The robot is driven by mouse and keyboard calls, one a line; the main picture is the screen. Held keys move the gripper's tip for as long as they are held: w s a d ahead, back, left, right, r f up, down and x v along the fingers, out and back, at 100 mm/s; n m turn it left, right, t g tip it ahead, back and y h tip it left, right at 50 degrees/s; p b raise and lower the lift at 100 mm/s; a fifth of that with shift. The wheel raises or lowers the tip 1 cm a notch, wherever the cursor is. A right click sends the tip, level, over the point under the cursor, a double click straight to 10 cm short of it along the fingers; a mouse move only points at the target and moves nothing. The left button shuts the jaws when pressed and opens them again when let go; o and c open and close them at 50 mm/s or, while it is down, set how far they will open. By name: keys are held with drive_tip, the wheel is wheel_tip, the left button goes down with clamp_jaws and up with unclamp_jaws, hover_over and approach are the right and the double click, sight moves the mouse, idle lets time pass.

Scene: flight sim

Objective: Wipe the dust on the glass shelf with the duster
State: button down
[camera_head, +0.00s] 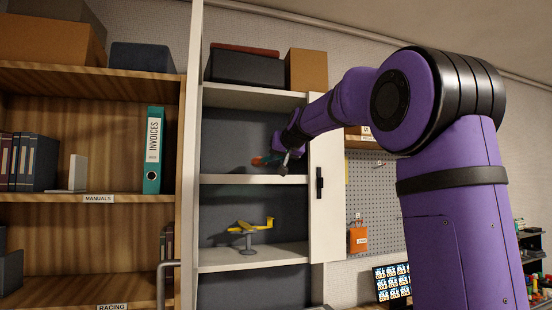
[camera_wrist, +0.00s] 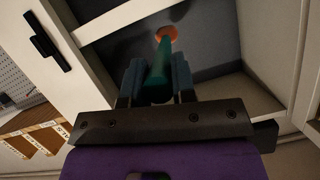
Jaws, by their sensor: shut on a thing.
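My gripper (camera_head: 284,160) reaches into the upper open bay of a white cabinet. In the wrist view its two fingers (camera_wrist: 158,66) are shut on the teal handle of the duster (camera_wrist: 161,76). The duster's orange end (camera_wrist: 166,34) points away from the wrist, into the dark bay. In the head view the duster (camera_head: 262,160) shows as a small orange and teal shape left of the gripper, above a white-edged shelf (camera_head: 252,179). I cannot tell whether the duster touches any surface. No dust can be made out, and I cannot tell which shelf is glass.
A cabinet door (camera_head: 326,195) with a black handle stands right of the bay. A yellow model plane (camera_head: 252,225) stands on the shelf below. A wooden bookcase (camera_head: 90,198) with binders is at left. A pegboard (camera_head: 372,190) and a screen (camera_head: 392,284) are at right.

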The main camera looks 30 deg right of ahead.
drive_tip(key=s+a, duration=0.2)
drive_tip(key=s, duration=0.6)
drive_tip(key=s+a, duration=0.2)
drive_tip(key=s, duration=0.6)
drive_tip(key=shift+s+a, duration=0.25)
drive_tip(key=shift+a, duration=0.15)
